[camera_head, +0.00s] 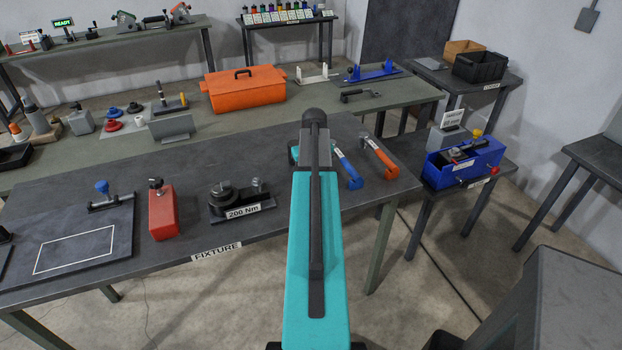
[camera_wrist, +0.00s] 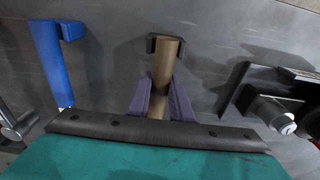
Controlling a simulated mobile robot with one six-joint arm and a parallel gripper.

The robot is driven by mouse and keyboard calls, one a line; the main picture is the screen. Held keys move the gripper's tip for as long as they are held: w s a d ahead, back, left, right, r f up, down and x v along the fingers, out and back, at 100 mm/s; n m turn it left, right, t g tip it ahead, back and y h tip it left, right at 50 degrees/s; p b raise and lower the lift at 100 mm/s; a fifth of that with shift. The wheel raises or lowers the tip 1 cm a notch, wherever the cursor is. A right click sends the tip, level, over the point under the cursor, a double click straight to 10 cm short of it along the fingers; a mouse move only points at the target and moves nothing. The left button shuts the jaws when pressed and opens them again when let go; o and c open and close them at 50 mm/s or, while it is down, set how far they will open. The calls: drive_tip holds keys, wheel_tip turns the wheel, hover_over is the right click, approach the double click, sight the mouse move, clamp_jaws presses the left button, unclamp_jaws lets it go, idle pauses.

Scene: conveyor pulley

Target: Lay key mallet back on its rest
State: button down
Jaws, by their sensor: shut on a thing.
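In the wrist view the purple fingers of my gripper (camera_wrist: 160,92) are closed on the sides of a brown, wooden-looking handle (camera_wrist: 167,58), which I take as the key mallet. A small dark bracket (camera_wrist: 151,44) shows at the handle's upper end, over the grey bench top; I cannot tell whether they touch. The mallet's head is not clearly seen. In the head view my teal arm covers my gripper and the handle.
A blue tool (camera_head: 347,168) and an orange tool (camera_head: 380,158) lie to the arm's right on the fixture bench (camera_head: 120,262). The 200 Nm fixture (camera_head: 236,203) and a red block (camera_head: 162,212) stand to its left. A blue box (camera_head: 468,160) sits on a side table.

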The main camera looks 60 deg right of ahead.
drive_tip(key=c, duration=1.5)
unclamp_jaws()
drive_tip(key=shift+f, duration=0.1)
drive_tip(key=shift+s+a+r+p, duration=0.2)
drive_tip(key=shift+r+p, duration=1)
drive_tip(key=shift+r, duration=0.85)
drive_tip(key=shift+s+a+r+p, duration=0.15)
drive_tip(key=shift+r+p, duration=1)
drive_tip(key=shift+r, duration=0.85)
drive_tip(key=shift+d, duration=0.1)
drive_tip(key=shift+s+f, duration=0.1)
drive_tip(key=shift+s, duration=0.05)
